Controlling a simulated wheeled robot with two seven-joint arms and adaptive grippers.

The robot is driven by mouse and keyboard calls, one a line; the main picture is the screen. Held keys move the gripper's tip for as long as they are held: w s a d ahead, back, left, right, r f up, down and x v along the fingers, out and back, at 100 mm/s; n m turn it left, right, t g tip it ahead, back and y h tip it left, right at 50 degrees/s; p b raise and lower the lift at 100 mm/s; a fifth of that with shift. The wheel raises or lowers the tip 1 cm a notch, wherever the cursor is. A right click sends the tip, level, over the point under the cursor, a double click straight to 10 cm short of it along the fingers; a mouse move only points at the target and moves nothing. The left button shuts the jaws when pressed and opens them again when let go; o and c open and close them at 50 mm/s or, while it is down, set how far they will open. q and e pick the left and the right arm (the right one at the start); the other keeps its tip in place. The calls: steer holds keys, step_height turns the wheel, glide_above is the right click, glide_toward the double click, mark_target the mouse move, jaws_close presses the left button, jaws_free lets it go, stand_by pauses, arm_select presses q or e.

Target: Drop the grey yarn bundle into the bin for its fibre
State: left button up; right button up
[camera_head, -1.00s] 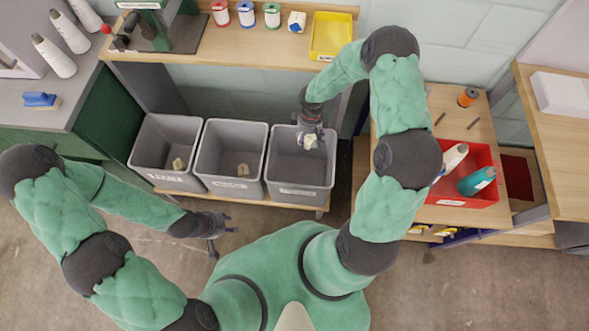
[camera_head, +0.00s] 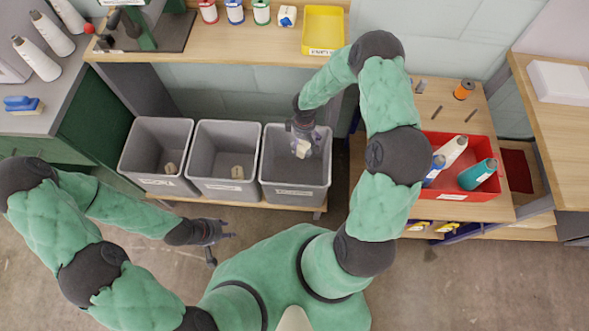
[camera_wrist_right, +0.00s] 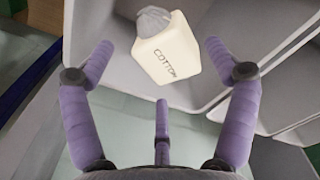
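The grey yarn bundle (camera_wrist_right: 153,20) has a cream block marked COTTON (camera_wrist_right: 168,55). In the wrist view it is tilted, beyond and between my spread right fingers (camera_wrist_right: 160,62), with gaps on both sides. In the head view my right gripper (camera_head: 303,131) is over the right grey bin (camera_head: 297,193), and the cream block (camera_head: 304,149) shows just below the fingers. My right gripper is open; the bundle looks free of it. The middle bin (camera_head: 225,187) and left bin (camera_head: 158,183) stand alongside. Their labels are too small to read. My left gripper (camera_head: 222,240) is open and empty in front of the bins.
A shelf (camera_head: 220,47) with spools and a yellow tray (camera_head: 323,30) is behind the bins. A red tray (camera_head: 445,188) with cones is on the right table. Floor in front is clear.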

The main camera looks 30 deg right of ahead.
stand_by(0.3)
step_height(320, 180, up, 12)
stand_by(0.6)
stand_by(0.3)
